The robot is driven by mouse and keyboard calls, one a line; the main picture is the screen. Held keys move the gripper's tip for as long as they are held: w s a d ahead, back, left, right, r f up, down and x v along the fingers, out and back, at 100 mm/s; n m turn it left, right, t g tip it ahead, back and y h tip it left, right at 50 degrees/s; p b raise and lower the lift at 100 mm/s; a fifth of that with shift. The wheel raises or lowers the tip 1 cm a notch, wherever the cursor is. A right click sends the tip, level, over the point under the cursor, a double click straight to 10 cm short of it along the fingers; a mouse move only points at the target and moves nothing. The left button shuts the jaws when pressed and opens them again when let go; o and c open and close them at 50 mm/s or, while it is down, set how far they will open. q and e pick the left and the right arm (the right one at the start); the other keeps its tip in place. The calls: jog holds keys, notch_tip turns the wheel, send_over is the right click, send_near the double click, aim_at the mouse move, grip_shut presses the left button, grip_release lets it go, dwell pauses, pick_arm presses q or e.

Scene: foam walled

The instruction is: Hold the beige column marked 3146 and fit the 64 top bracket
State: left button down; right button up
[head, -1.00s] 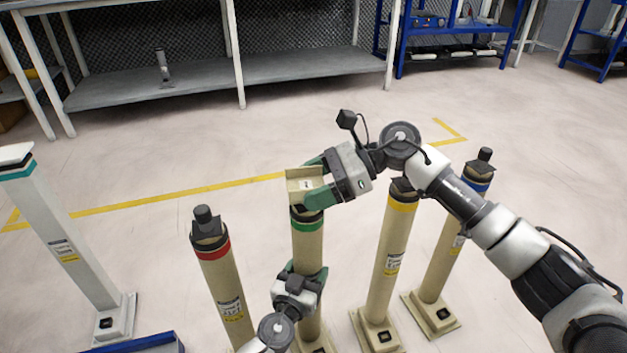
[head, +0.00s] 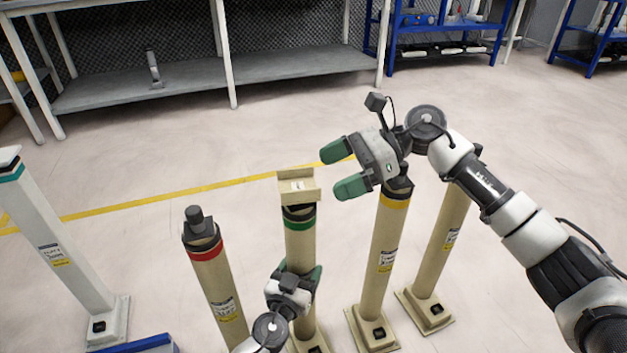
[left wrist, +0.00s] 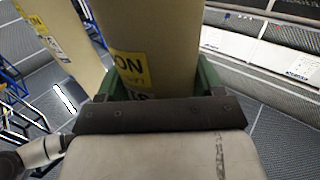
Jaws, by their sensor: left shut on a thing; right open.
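The beige column with the green band (head: 301,242) stands upright in the middle of the head view. My left gripper (head: 303,278) is shut around its shaft, below the green band. The left wrist view shows the column (left wrist: 150,45) between the green fingers, with part of a yellow label; its number cannot be read. The beige top bracket (head: 299,188) sits on top of this column, upright. My right gripper (head: 343,170) is open and empty, to the right of the bracket and apart from it.
A beige column with a red band (head: 211,262) stands to the left. Columns with a yellow band (head: 384,255) and another beige one (head: 440,255) stand to the right. A white column (head: 55,250) is at far left. Open floor lies behind, before the grey shelf (head: 290,68).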

jog(key=v, duration=0.5)
jog(key=shift+w+d+r, duration=0.1)
jog(key=shift+d, duration=0.2)
pick_arm(q)
jog(key=shift+c, duration=0.3)
grip_release()
